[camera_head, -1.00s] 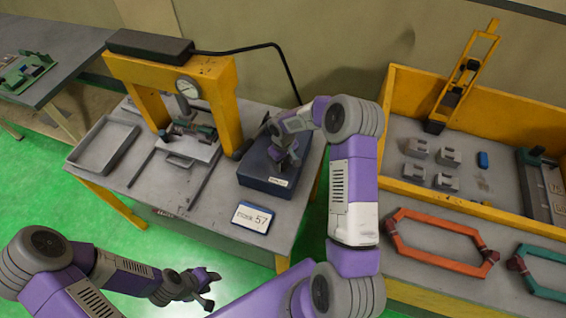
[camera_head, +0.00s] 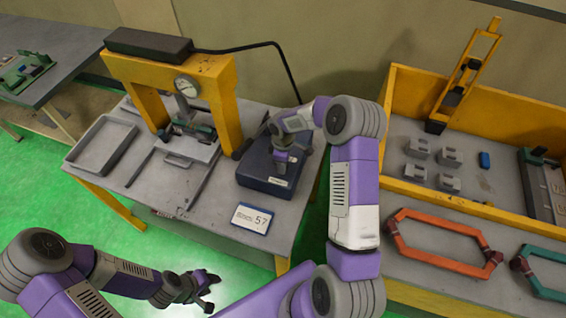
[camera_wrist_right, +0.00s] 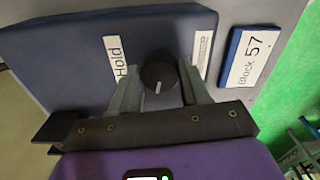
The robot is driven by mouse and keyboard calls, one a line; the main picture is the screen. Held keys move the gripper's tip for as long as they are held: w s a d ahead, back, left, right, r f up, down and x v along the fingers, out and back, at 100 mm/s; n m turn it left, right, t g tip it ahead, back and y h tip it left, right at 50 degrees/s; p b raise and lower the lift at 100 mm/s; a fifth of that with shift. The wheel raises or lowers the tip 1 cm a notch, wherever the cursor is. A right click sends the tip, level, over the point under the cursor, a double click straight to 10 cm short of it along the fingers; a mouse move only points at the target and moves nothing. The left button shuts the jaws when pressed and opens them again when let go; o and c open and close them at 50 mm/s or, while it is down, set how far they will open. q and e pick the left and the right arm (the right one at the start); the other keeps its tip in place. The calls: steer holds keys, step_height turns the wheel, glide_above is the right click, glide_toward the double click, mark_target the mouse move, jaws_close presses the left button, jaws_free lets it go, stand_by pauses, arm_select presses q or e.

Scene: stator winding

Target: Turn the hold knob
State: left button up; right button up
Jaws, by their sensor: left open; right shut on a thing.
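The hold knob (camera_wrist_right: 159,78) is a round black dial with a light pointer mark, on a dark blue control box (camera_head: 254,181). A white "Hold" label (camera_wrist_right: 115,56) sits beside it in the right wrist view. My right gripper (camera_wrist_right: 158,84) is shut on the knob, one finger on each side. In the head view my right gripper (camera_head: 282,166) is over the box and hides the knob. My left gripper (camera_head: 206,290) is open and empty, low in front of the table, above the green floor.
A "Block 57" sign (camera_head: 252,218) lies in front of the box. A yellow press (camera_head: 226,90) with a gauge stands left of it, beside a grey tray (camera_head: 75,154). A yellow-walled bench (camera_head: 400,95) with coil frames is at the right.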

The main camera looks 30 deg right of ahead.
steer(key=n, duration=0.4)
steer(key=shift+n, duration=0.4)
steer(key=n, duration=0.4)
steer(key=shift+n+p, duration=0.3)
steer(key=shift+n, duration=0.1)
steer(key=n+p, duration=0.1)
steer(key=n, duration=0.3)
steer(key=shift+n, duration=0.4)
steer(key=shift+n+p, duration=0.4)
steer(key=shift+n, duration=2.2)
steer(key=o, duration=1.1)
steer(key=shift+c, duration=0.2)
step_height(320, 180, up, 8)
steer(key=shift+f, duration=0.2)
